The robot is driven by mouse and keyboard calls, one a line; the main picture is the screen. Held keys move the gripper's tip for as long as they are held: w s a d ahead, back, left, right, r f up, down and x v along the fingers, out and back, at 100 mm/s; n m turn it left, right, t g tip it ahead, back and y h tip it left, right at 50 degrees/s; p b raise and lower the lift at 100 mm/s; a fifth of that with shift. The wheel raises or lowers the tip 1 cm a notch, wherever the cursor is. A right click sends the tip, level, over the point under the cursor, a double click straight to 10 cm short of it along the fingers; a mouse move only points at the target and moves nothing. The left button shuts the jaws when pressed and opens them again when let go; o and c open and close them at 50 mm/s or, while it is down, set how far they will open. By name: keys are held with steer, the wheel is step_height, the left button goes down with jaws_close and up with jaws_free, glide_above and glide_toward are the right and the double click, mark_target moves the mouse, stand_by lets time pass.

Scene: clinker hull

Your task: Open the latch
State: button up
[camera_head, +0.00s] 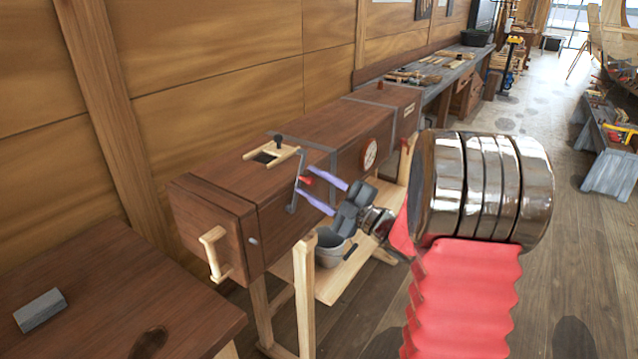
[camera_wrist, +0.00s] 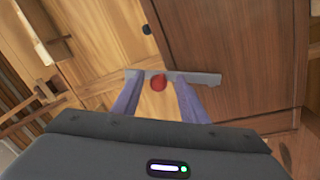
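A long dark wooden box (camera_head: 290,185) stands on pale legs. A grey metal latch bar (camera_head: 292,205) with a red knob (camera_head: 306,181) is on its side, near the end with the pale handle (camera_head: 213,252). My gripper (camera_head: 301,180) reaches in from the right, its two purple fingers spread apart at the knob. In the wrist view, the latch bar (camera_wrist: 205,78) runs across the fingertips. The red knob (camera_wrist: 158,82) lies between the open fingers (camera_wrist: 156,74), with a gap visible on either side. I cannot tell whether a fingertip touches the bar.
A dark table (camera_head: 120,290) with a grey block (camera_head: 40,311) stands at the front left. A grey bucket (camera_head: 331,249) sits on the shelf under the box. A round gauge (camera_head: 369,154) is farther along the box side.

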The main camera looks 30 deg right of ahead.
steer(key=v, duration=1.4)
steer(key=shift+w, duration=0.1)
stand_by(0.4)
